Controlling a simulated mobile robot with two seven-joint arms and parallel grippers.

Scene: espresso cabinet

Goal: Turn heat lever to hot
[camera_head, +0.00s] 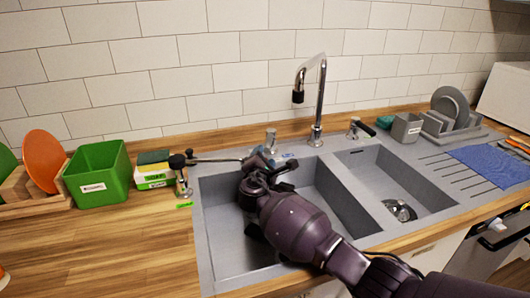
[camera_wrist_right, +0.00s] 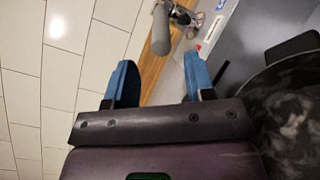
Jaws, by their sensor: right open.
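The heat lever (camera_head: 270,140) appears to be the small chrome upright fitting left of the tap, at the sink's back rim. In the right wrist view a grey rounded handle (camera_wrist_right: 160,30) on a chrome base lies just beyond the fingertips, in line with the gap between them. My right gripper (camera_head: 272,158) is over the back of the left basin, in front of this fitting. Its two blue fingers (camera_wrist_right: 160,78) are apart with nothing between them. Contact with the handle cannot be made out. A small label (camera_wrist_right: 200,47) with a red mark lies beside the base. My left gripper is out of view.
The tall chrome tap (camera_head: 318,95) stands behind the sink (camera_head: 205,230). A black-knobbed chrome fitting (camera_head: 180,170) with a long rod stands left, near soap boxes (camera_head: 153,172) and a green bin (camera_head: 98,178).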

